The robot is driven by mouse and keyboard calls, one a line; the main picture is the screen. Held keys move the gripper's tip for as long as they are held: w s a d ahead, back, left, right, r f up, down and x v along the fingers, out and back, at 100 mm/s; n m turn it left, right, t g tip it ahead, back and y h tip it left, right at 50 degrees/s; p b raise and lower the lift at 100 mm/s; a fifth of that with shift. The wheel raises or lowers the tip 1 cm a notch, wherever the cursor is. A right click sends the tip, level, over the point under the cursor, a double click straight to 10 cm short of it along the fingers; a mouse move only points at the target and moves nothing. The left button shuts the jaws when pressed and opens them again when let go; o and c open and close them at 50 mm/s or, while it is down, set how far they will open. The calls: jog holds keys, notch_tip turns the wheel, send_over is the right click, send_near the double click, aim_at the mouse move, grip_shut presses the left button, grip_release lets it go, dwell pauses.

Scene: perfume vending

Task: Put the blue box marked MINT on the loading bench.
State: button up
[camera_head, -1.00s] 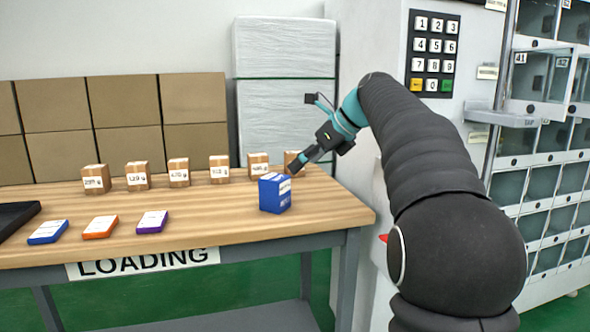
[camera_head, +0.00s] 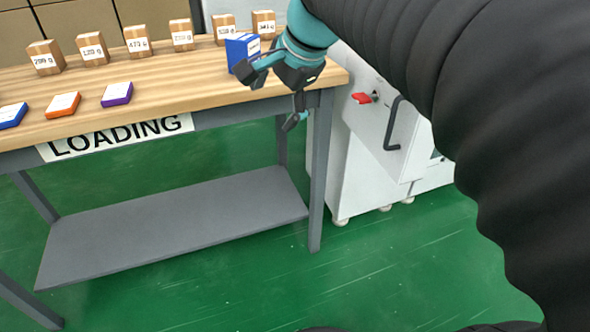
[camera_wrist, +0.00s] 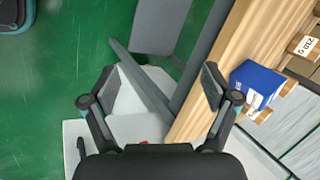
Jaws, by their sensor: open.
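The blue box (camera_head: 236,52) stands upright on the wooden top of the loading bench (camera_head: 190,80), near its right end. In the wrist view the blue box (camera_wrist: 257,82) lies to the right of my gripper, outside the fingers. Its marking is too small to read. My gripper (camera_head: 275,98) is open and empty at the bench's front right edge, apart from the box and partly in front of it. In the wrist view my gripper (camera_wrist: 150,85) has its fingers spread, with the bench leg and a white cabinet seen beyond them.
Several small brown cartons (camera_head: 137,42) stand in a row at the back of the bench. Flat orange (camera_head: 62,105), purple (camera_head: 117,94) and blue (camera_head: 12,115) packs lie near the front. A white cabinet (camera_head: 350,150) with a red knob stands right of the bench. The green floor in front is clear.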

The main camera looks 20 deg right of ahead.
jog(key=s+f+n+h, duration=0.2)
jog(key=s+f+n, duration=1.1)
jog(key=s+f, duration=0.1)
jog(key=shift+s+f+h, duration=0.3)
jog(key=shift+s+f, duration=0.05)
jog(key=shift+s, duration=0.45)
